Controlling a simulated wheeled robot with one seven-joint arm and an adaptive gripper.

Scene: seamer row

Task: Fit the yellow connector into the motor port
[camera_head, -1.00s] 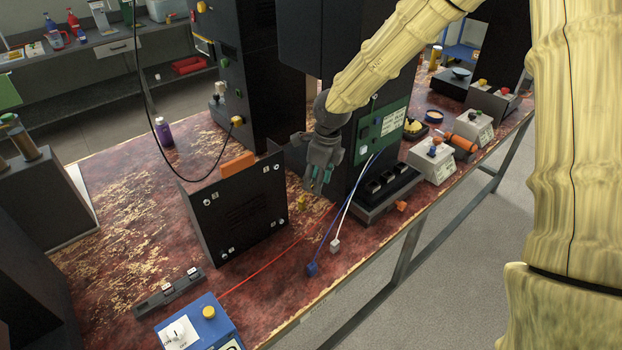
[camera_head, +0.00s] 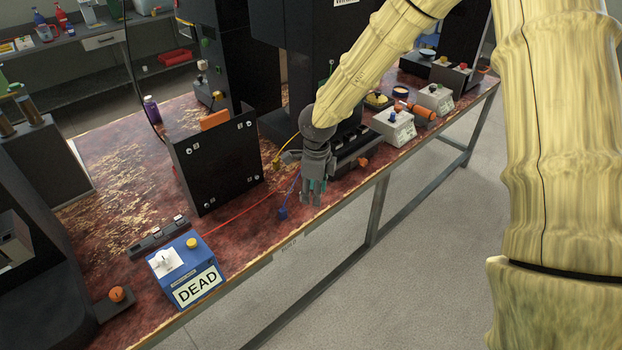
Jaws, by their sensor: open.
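The small yellow connector (camera_head: 276,162) lies on the table at the end of a yellow cable (camera_head: 290,143), right of the black panel. My gripper (camera_head: 313,191) points down, open and empty, right of and nearer than the yellow connector, apart from it. A blue connector (camera_head: 282,213) on a blue wire lies just left of my fingers. A row of black sockets (camera_head: 352,148) sits at the foot of the dark machine behind my gripper, partly hidden by my wrist. I cannot tell which opening is the motor port.
A black panel with an orange top piece (camera_head: 216,165) stands left of my gripper. A blue box marked DEAD (camera_head: 187,270) is at the front left. An orange piece (camera_head: 363,163) and grey button boxes (camera_head: 393,127) lie to the right. The table's front edge is close.

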